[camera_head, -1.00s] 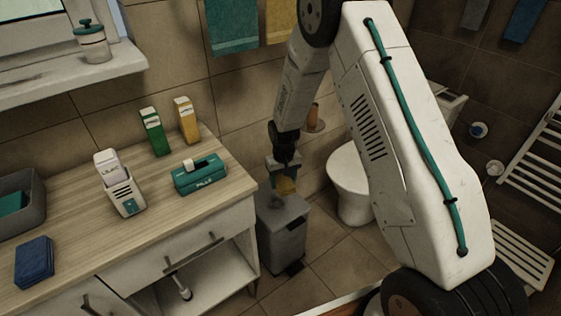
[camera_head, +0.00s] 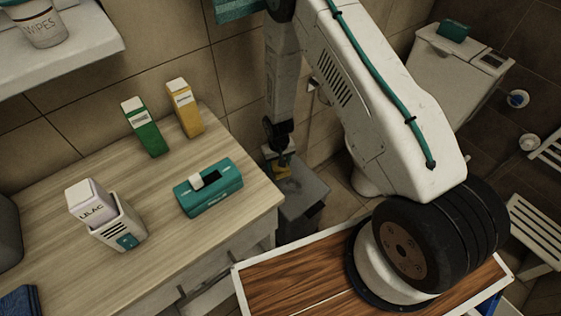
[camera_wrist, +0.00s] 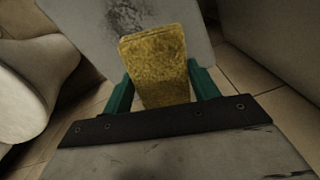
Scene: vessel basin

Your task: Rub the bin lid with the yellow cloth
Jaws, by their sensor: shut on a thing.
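The yellow cloth (camera_wrist: 157,68) is held between the two teal fingers of my gripper (camera_wrist: 160,92) in the wrist view. It looks like a folded, textured pad. I cannot tell whether the cloth touches the lid.
The wooden counter (camera_head: 70,180) stands left of the bin, with a teal box (camera_head: 208,188), a green carton (camera_head: 144,127), a yellow carton (camera_head: 185,107) and a white holder (camera_head: 118,228) on it.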

